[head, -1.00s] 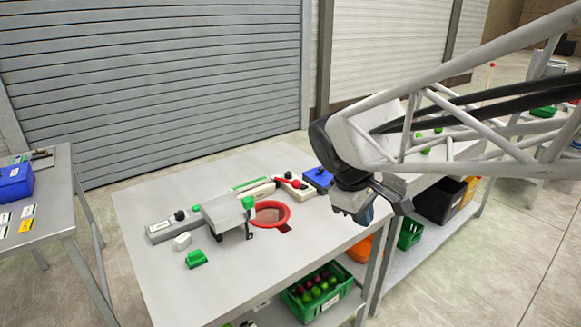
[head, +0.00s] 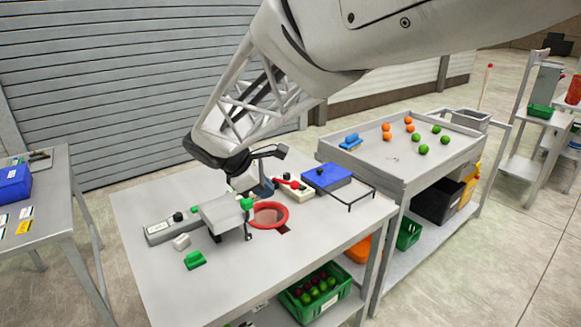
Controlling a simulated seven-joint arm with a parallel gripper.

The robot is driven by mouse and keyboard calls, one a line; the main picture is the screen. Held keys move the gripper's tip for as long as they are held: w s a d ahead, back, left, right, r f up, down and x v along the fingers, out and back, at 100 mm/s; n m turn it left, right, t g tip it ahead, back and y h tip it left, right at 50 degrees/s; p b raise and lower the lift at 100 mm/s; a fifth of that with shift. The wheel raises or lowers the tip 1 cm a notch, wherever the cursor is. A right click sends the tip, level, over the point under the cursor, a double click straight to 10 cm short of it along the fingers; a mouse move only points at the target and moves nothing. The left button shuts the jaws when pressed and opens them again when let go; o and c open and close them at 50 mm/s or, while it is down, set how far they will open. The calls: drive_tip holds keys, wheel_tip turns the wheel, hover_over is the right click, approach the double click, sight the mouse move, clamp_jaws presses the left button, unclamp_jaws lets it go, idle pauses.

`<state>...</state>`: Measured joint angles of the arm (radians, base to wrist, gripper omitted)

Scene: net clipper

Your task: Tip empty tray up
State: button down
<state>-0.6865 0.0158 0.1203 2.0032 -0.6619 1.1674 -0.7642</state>
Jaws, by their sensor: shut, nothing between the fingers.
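A grey tray (head: 222,212) sits on the clipper bench in the head view, beside a red ring-shaped funnel (head: 269,215). No fruit shows on it. A green piece (head: 247,203) is at its right corner. My gripper (head: 263,188) is shut and empty, above and behind the tray's right end and the funnel. I cannot tell whether its tips touch anything, and my wrist hides part of the bench behind the tray.
A long grey unit with a black knob (head: 179,217), a white block (head: 181,242) and a green block (head: 195,260) lie left of the tray. A blue box (head: 327,176) with a wire frame stands right. A side table (head: 455,150) holds orange and green balls.

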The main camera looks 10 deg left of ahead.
sight(242, 205)
drive_tip(key=a+f+n+t, duration=0.2)
drive_tip(key=a+f+n, duration=0.2)
drive_tip(key=a, duration=1.5)
drive_tip(key=n, duration=0.2)
drive_tip(key=shift+w+a+f+n+t+h, duration=0.15)
drive_tip(key=shift+w+a+n+t+h, duration=0.05)
drive_tip(key=shift+w+n+t+h, duration=0.2)
drive_tip(key=shift+f, duration=0.1)
drive_tip(key=x, duration=0.4)
drive_tip(key=r+x, duration=0.1)
drive_tip(key=x, duration=0.3)
drive_tip(key=w+d+x, duration=0.1)
drive_tip(key=x, duration=0.3)
drive_tip(key=shift+d+r, duration=0.1)
drive_tip(key=shift+r, duration=0.15)
drive_tip(key=shift+w+d, duration=0.3)
drive_tip(key=shift+w, duration=0.1)
drive_tip(key=shift+d, duration=0.1)
